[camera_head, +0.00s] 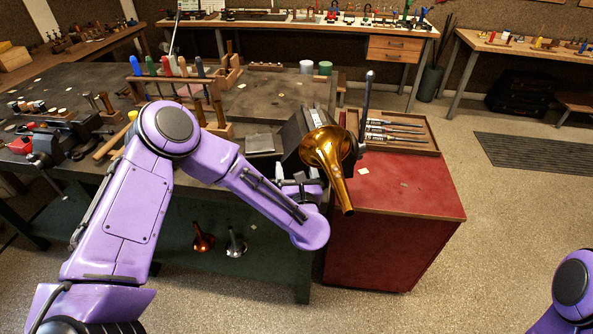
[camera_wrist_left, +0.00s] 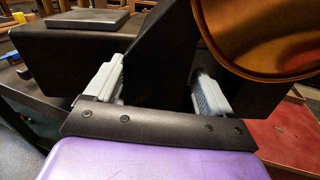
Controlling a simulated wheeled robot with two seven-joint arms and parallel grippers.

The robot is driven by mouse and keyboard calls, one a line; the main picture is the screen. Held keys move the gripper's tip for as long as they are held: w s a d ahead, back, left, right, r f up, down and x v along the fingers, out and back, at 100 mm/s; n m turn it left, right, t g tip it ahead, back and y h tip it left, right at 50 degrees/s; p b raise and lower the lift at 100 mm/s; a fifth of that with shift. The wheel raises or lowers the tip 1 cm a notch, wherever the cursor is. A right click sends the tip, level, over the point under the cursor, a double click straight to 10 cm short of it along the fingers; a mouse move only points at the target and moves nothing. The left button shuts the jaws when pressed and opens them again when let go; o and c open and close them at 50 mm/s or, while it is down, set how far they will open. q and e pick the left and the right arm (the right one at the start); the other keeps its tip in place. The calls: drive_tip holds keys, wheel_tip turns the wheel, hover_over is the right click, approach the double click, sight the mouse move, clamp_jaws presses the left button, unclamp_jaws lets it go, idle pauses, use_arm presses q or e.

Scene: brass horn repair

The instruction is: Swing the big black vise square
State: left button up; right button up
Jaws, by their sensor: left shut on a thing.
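The big black vise (camera_head: 293,134) stands at the right end of the dark workbench, turned at an angle to the bench edge. In the left wrist view its black body (camera_wrist_left: 85,52) fills the middle. My left gripper (camera_head: 300,183) reaches its near side. In the left wrist view the two pale fingers of my left gripper (camera_wrist_left: 160,82) are shut on a black part of the vise between them. A brass horn bell (camera_head: 326,150) is at the vise's right side and hides part of it. My right gripper is out of view.
A red cabinet (camera_head: 400,215) with a tool tray (camera_head: 413,147) stands right of the vise. A flat grey block (camera_head: 260,143) lies left of it. A smaller vise (camera_head: 47,146) and a tool rack (camera_head: 165,84) are on the dark bench (camera_head: 265,100).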

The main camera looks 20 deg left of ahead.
use_arm(q)
drive_tip(key=shift+s+a+f+m+t+h+b, duration=0.1)
drive_tip(key=shift+a+m+t+h+b, duration=0.5)
drive_tip(key=shift+m+h, duration=0.3)
drive_tip(key=shift+a+m+t+h+b, duration=0.15)
drive_tip(key=shift+a+m+t+h, duration=0.2)
drive_tip(key=shift+h, duration=0.4)
drive_tip(key=shift+a+m+t+h+b, duration=0.15)
drive_tip(key=shift+a+m+t+h, duration=0.25)
drive_tip(key=shift+h, duration=0.35)
drive_tip(key=shift+d, duration=0.15)
drive_tip(key=o, duration=1.4)
drive_tip(key=shift+s, duration=0.1)
drive_tip(key=shift+c, duration=0.2)
drive_tip(key=b+v, duration=0.4)
drive_tip(key=v, duration=0.6)
drive_tip(key=shift+s+r, duration=0.3)
